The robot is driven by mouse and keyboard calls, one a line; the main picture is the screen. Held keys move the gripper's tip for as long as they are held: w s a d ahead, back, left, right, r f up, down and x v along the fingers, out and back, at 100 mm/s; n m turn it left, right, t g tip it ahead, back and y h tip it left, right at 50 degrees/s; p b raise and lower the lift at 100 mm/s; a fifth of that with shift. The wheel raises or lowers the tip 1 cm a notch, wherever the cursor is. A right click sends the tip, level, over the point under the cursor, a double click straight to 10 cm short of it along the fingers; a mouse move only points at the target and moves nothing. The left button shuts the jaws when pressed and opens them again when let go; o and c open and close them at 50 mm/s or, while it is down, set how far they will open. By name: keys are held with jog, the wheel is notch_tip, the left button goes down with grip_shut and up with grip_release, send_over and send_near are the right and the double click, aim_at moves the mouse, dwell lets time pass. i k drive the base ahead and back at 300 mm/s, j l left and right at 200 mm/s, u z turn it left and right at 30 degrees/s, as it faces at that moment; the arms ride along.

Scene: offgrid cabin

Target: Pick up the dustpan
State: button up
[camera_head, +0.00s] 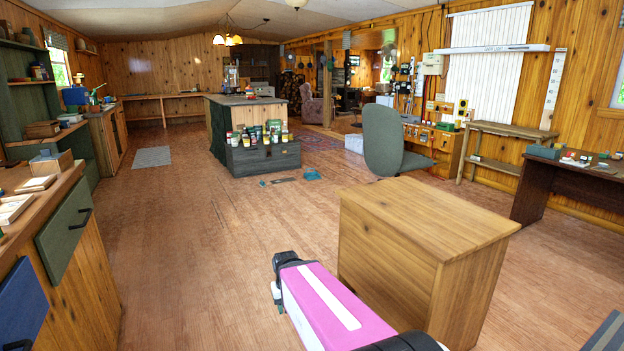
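A small flat blue thing (312,174), which looks like the dustpan, lies on the wood floor in front of the dark chest, near the middle of the room. It is too small and far to make out its handle. My pink and white arm reaches up from the bottom of the view, far short of the blue thing. The dark end of my arm (286,262) is left of the wooden cabinet. No fingertips can be made out, and nothing held shows.
A wooden cabinet (425,215) stands close on the right. A dark chest (262,158) with several jars stands behind the blue thing. A green chair (384,140) is right of it. Counters with drawers (63,228) line the left. Open floor (205,235) lies between.

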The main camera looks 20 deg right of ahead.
aim_at(313, 174)
jog(key=u, duration=0.15)
jog(key=i+u, duration=0.15)
jog(key=i, duration=0.8)
jog(key=i+z, duration=0.1)
jog(key=i, duration=0.8)
jog(key=i+j+z, duration=0.1)
jog(key=i, duration=0.85)
jog(key=i+z, duration=0.15)
jog(key=i, duration=0.75)
jog(key=i+j+z, duration=0.1)
jog(key=i, duration=0.8)
jog(key=i+l+z, duration=0.15)
jog(key=i+z, duration=0.2)
jog(key=i, duration=0.35)
jog(key=i+z, duration=0.4)
jog(key=i, duration=0.3)
jog(key=i+j+z, duration=0.2)
jog(key=i+z, duration=0.15)
jog(key=i, duration=0.3)
jog(key=i+z, duration=0.2)
jog(key=i, duration=2.05)
